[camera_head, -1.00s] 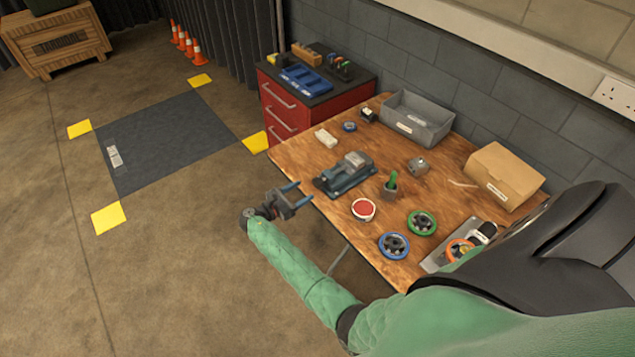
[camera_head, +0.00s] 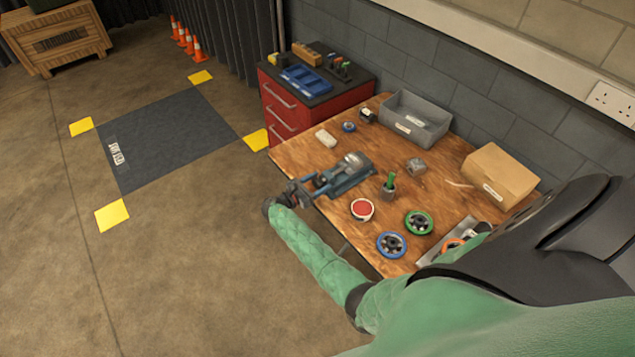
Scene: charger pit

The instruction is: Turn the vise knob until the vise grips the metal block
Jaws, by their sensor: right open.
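The blue-grey vise (camera_head: 350,174) lies on the wooden workbench near its left edge. My right gripper (camera_head: 313,187) is at the vise's left end, with its open fingers pointing at it. The vise knob cannot be made out there; the gripper covers that end. Whether the fingers touch the vise or stand around the knob, I cannot tell. A small grey metal-looking block (camera_head: 415,166) sits on the bench right of the vise, apart from it. Whether anything lies between the vise jaws is too small to tell. My left gripper is not in view.
The workbench (camera_head: 440,190) also holds a green-handled tool in a cup (camera_head: 389,187), a red-topped round tin (camera_head: 361,210), blue (camera_head: 391,244) and green (camera_head: 418,222) wheels, a grey bin (camera_head: 416,118) and a cardboard box (camera_head: 500,177). A red drawer cabinet (camera_head: 290,112) stands behind.

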